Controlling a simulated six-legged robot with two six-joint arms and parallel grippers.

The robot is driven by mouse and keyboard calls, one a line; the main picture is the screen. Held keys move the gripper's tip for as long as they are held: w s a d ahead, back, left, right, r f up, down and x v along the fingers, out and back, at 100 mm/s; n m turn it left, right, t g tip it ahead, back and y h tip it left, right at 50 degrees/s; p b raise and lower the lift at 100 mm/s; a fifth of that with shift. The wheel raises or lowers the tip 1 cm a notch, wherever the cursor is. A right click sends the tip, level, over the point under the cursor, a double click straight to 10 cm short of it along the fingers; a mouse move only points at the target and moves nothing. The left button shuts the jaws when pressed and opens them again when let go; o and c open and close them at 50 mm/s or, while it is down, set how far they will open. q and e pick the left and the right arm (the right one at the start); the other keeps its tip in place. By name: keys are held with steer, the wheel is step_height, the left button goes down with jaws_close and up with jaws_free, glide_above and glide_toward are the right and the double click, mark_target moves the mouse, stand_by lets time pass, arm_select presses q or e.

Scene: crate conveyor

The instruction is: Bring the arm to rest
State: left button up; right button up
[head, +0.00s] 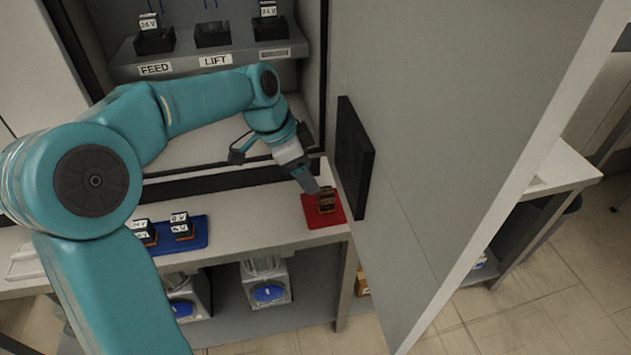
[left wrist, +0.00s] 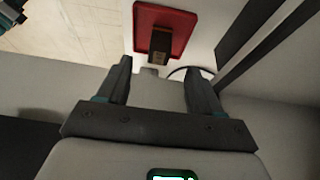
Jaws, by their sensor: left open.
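My left arm (head: 200,100) reaches across the head view from the left and bends down over the shelf. My left gripper (head: 312,187) is close to a small dark block (head: 326,200) on a red mat (head: 312,219). In the left wrist view my gripper's two fingers (left wrist: 162,80) are apart with nothing between them. The dark block (left wrist: 160,43) lies beyond the fingertips on the red mat (left wrist: 180,22). My right gripper is in neither view.
A cabinet with FEED (head: 155,69) and LIFT (head: 215,60) labels stands behind, with black sockets (head: 212,34) above them. A blue mat (head: 190,240) holds several labelled blocks. A large grey panel (head: 430,120) stands close on the right of the gripper, with a black plate (head: 354,158) on it.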

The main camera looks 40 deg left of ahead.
arm_select(q)
steer(key=shift+v, duration=1.15)
